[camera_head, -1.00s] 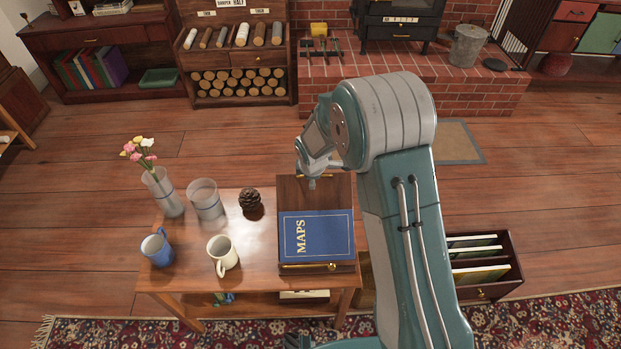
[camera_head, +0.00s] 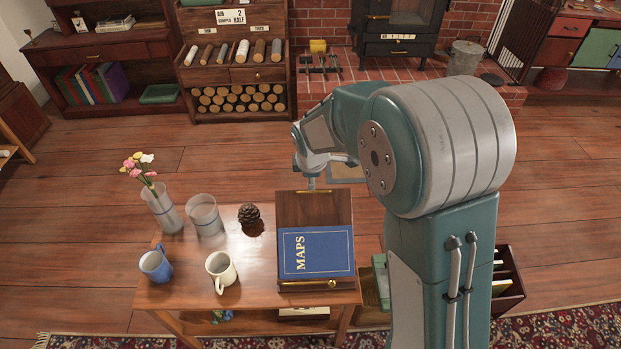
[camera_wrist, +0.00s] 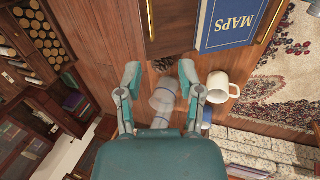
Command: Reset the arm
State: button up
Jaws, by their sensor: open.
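My gripper (camera_wrist: 160,78) is open and empty in the wrist view, its two fingers spread apart. In the head view my arm reaches up from the lower right, and its wrist end hangs beyond the far edge of the table; the fingers are hardly visible there. A blue MAPS book (camera_head: 316,252) lies on a sloped wooden stand (camera_head: 314,208) on the table. The book also shows at the top of the wrist view (camera_wrist: 228,24). My gripper is apart from the book and the stand.
On the wooden table (camera_head: 262,272) stand a blue mug (camera_head: 155,265), a cream mug (camera_head: 221,270), an empty glass (camera_head: 204,214), a flower vase (camera_head: 164,212) and a pinecone (camera_head: 249,216). A log rack (camera_head: 236,98) and a brick hearth with a stove (camera_head: 396,48) stand behind. Floor between is open.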

jog(key=s+d+r+m+t, duration=0.1)
jog(key=s+d+r+m, duration=0.7)
jog(key=s+r, duration=0.5)
jog(key=s+d+r+m, duration=0.2)
jog(key=s+m, duration=0.3)
jog(key=s, duration=0.2)
jog(key=s+d+r+m+t, duration=0.1)
jog(key=s+d+r+m, duration=0.1)
jog(key=s+m, duration=0.3)
jog(key=s+r, duration=0.1)
jog(key=s, duration=0.2)
jog(key=shift+d, duration=0.3)
